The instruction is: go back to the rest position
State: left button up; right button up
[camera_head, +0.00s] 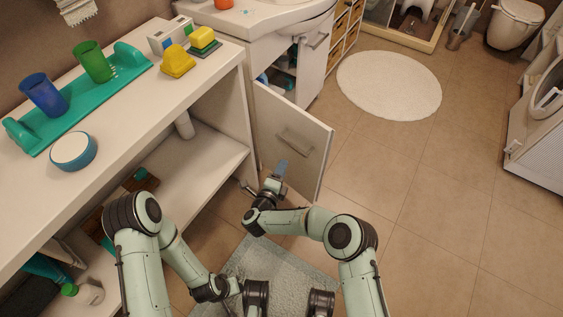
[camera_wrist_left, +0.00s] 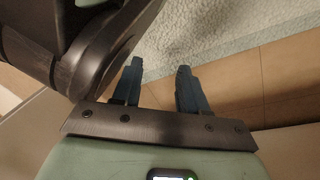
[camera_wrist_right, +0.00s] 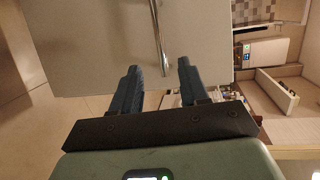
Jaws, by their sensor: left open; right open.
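My right gripper (camera_head: 280,170) is in front of the open white cabinet door (camera_head: 312,150). In the right wrist view its two blue fingers (camera_wrist_right: 158,75) are apart with nothing between them. The door's metal handle (camera_wrist_right: 160,38) shows beyond the fingertips; I cannot tell the exact gap. My left gripper (camera_wrist_left: 157,72) is open and empty in the left wrist view, above the floor by the grey mat (camera_wrist_left: 225,30). In the head view the left arm is bent low in front of the shelves, and its fingers are hard to make out.
The counter (camera_head: 120,110) on the left holds a green rack (camera_head: 75,100), blue and green cups, a round blue-white container (camera_head: 74,151) and yellow items. Open shelves (camera_head: 200,165) lie below it. A white round rug (camera_head: 389,85) lies farther back. The tiled floor on the right is clear.

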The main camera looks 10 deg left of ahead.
pick_arm(q)
jog(key=shift+r, duration=0.1)
